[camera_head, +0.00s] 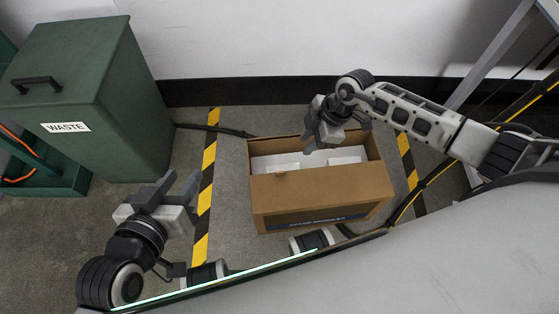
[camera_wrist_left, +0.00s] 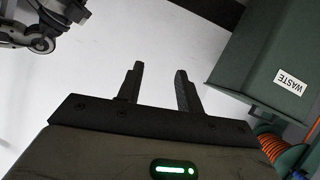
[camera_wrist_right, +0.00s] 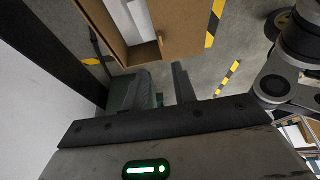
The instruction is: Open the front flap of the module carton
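The brown module carton (camera_head: 262,222) stands on the floor in the middle of the head view. Its far part is open and shows white contents (camera_head: 275,162). A brown panel, apparently the front flap (camera_head: 320,188), lies across the near part of the top. My right gripper (camera_head: 312,140) hangs above the far part of the opening, with its fingers apart and nothing between them. The right wrist view shows the carton (camera_wrist_right: 185,30) beyond the fingers. My left gripper (camera_head: 182,182) is open and empty, left of the carton and well apart from it.
A green waste bin (camera_head: 130,110) stands at the left. Yellow-black tape (camera_head: 207,170) marks the floor on both sides of the carton. A dark cable (camera_head: 225,130) runs toward the carton's far left side. A metal frame (camera_head: 495,50) stands at the right. A white wall closes the back.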

